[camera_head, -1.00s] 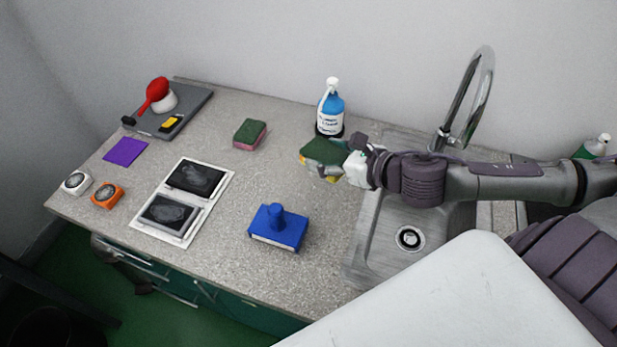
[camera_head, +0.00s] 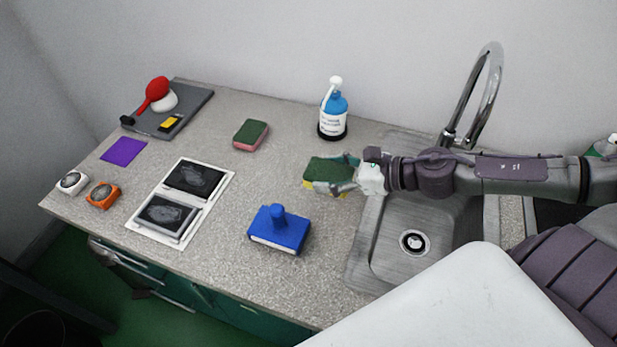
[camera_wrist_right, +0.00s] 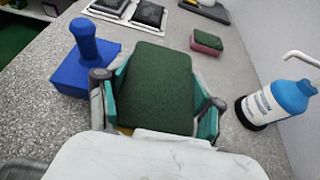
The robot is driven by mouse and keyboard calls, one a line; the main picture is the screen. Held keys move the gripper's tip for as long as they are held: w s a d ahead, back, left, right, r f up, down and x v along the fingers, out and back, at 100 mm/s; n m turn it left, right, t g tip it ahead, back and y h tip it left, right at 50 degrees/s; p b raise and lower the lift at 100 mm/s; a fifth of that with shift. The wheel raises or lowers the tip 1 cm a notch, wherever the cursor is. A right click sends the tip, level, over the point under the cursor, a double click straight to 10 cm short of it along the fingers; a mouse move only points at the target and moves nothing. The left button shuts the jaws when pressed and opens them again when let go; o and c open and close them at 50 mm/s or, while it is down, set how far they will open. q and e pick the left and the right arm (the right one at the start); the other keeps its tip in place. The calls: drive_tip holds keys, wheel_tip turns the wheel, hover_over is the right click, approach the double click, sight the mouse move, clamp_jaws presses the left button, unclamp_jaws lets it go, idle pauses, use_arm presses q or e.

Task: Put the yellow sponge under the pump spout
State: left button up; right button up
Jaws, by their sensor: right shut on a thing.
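The yellow sponge (camera_head: 322,170) has a dark green top, with yellow showing along its lower edge. My right gripper (camera_head: 340,180) is shut on it and holds it over the counter, left of the sink. In the right wrist view the green top of the sponge (camera_wrist_right: 157,88) lies between the two fingers (camera_wrist_right: 157,100). The pump bottle (camera_head: 333,112), blue and white with a white pump head, stands at the back of the counter behind the sponge. In the right wrist view the bottle (camera_wrist_right: 275,103) is to the right of the sponge, apart from it. My left gripper is not in view.
A pink sponge with a green top (camera_head: 251,135) lies left of the bottle. A blue block with a knob (camera_head: 279,230) stands in front. The sink (camera_head: 385,235) and tall faucet (camera_head: 489,85) are at right. A white double frame (camera_head: 225,180) lies left. Counter around the bottle's front is clear.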

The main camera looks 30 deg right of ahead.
drive_tip(key=w+f+p, duration=0.1)
drive_tip(key=w, duration=0.2)
drive_tip(key=w+f+p, duration=0.1)
drive_tip(key=w+f, duration=0.1)
drive_tip(key=w+f+p, duration=0.1)
drive_tip(key=w+f, duration=0.1)
drive_tip(key=w, duration=0.1)
drive_tip(key=shift+w+a, duration=0.1)
drive_tip(key=shift+w, duration=0.25)
wheel_tip(320, 180, down, 4)
drive_tip(key=shift+f, duration=0.1)
drive_tip(key=shift+w, duration=0.1)
drive_tip(key=shift+f, duration=0.15)
drive_tip(key=o, duration=0.7)
